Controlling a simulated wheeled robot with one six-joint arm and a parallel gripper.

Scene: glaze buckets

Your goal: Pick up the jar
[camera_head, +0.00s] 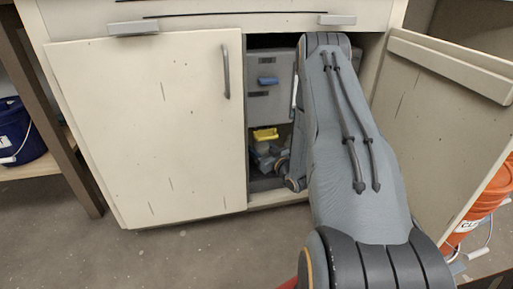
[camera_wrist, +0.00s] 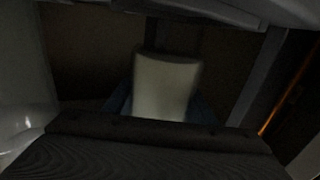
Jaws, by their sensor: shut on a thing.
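My arm reaches into the open right side of the cabinet, and its far end is mostly hidden behind its own links. In the dark wrist view a pale, smooth body (camera_wrist: 166,85), seemingly the jar, stands in the middle, with bluish finger parts at both sides. I cannot tell whether the jar touches the cabinet floor.
The left cabinet door (camera_head: 148,130) is shut. The right door (camera_head: 445,120) stands open beside my arm. A grey drawer unit (camera_head: 268,98) with a blue handle is inside. An orange bucket (camera_head: 478,215) is at the right, a blue bucket (camera_head: 18,130) at the far left.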

